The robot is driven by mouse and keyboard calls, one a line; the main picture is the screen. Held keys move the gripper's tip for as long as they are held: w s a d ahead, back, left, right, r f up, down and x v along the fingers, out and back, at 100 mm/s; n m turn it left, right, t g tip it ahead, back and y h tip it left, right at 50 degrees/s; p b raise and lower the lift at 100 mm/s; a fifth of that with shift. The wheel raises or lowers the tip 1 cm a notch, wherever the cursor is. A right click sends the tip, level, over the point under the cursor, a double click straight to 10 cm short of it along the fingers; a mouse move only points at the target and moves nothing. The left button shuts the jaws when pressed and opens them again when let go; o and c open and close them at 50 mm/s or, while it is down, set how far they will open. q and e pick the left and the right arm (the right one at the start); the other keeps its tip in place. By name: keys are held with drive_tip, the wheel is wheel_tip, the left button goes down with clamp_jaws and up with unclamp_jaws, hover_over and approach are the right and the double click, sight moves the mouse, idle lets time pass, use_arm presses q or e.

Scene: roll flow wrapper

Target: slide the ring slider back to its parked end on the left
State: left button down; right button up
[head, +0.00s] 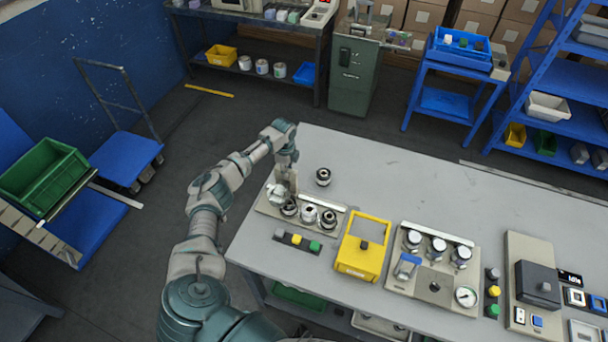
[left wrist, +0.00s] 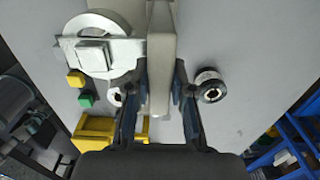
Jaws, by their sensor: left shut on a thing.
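The ring slider (head: 277,194) is a pale grey piece at the left end of a beige fixture plate (head: 335,231) on the table. In the left wrist view its silver ring with a square block (left wrist: 95,52) shows at the upper left, beside a pale upright bar (left wrist: 160,62) that looks joined to it. My left gripper (head: 287,170) reaches down from above and is shut on this bar; its fingers (left wrist: 160,115) lie on both sides. The gripper partly hides the slider's upper part in the head view. My right gripper is not in view.
Dark-and-silver rollers (head: 309,214) stand on the plate right of the slider. A loose roller (head: 323,177) stands just behind the plate. A button strip (head: 298,241) and a yellow box (head: 363,247) are in front and to the right. The table's back area is clear.

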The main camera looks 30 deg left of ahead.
use_arm(q)
drive_tip(key=a, duration=0.2)
drive_tip(key=s+a, duration=0.1)
drive_tip(key=a, duration=0.1)
drive_tip(key=shift+s+a+f, duration=0.15)
drive_tip(key=shift+a, duration=0.35)
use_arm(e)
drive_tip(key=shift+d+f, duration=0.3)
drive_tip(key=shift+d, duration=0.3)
use_arm(q)
drive_tip(key=c, duration=1.1)
unclamp_jaws()
drive_tip(key=shift+a, duration=0.1)
drive_tip(key=shift+o, duration=0.5)
drive_tip(key=shift+a, duration=0.15)
approach(275, 168)
drive_tip(key=a, duration=0.3)
drive_tip(key=shift+w+d+r, duration=0.2)
drive_tip(key=shift+w, duration=0.25)
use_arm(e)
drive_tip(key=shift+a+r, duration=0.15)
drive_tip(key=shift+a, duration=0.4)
use_arm(q)
drive_tip(key=shift+d+r, duration=0.15)
drive_tip(key=shift+d, duration=0.2)
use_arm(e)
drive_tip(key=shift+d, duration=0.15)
